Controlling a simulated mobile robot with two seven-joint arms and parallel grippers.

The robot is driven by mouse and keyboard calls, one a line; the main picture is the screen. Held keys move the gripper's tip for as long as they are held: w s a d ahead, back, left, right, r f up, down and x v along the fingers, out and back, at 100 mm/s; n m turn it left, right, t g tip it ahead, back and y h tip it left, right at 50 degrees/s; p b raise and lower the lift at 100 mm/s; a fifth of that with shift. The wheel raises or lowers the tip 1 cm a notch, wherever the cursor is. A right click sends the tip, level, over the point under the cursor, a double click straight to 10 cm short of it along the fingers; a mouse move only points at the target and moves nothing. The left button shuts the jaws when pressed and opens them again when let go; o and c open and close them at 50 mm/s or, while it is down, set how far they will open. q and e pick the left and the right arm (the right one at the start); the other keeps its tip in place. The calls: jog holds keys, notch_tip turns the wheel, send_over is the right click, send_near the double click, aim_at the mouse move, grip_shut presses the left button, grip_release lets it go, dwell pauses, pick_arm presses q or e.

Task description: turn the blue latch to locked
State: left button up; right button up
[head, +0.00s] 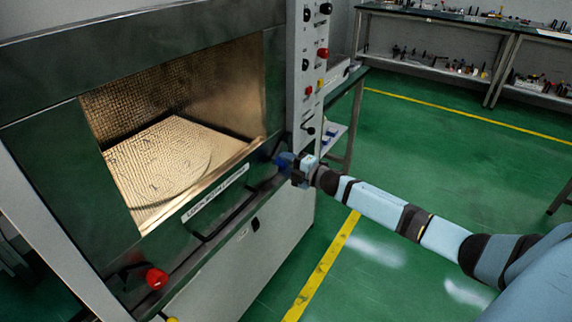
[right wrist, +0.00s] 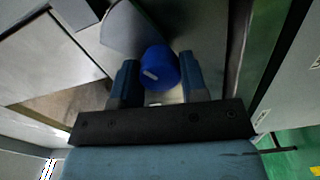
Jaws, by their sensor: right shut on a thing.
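The blue latch (head: 284,160) is on the right edge of the microwave generator's front (head: 60,150), just right of the lit window. In the right wrist view it shows as a round blue knob (right wrist: 160,68) with a small white mark on its face. My right gripper (head: 291,164) is at the latch, and its fingers (right wrist: 156,80) stand on either side of the knob, shut on it. In the head view the gripper hides part of the latch. My left gripper is not in view.
A red knob (head: 156,278) sits at the lower left of the front. A black handle (head: 225,215) runs below the window. A control column (head: 305,70) rises just above my right gripper. Workbenches (head: 450,45) stand at the back; the green floor to the right is mostly clear.

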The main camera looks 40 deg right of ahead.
jog(key=o, duration=0.9)
jog(key=shift+o, duration=0.2)
jog(key=v, duration=1.4)
jog(key=shift+w+f, duration=0.1)
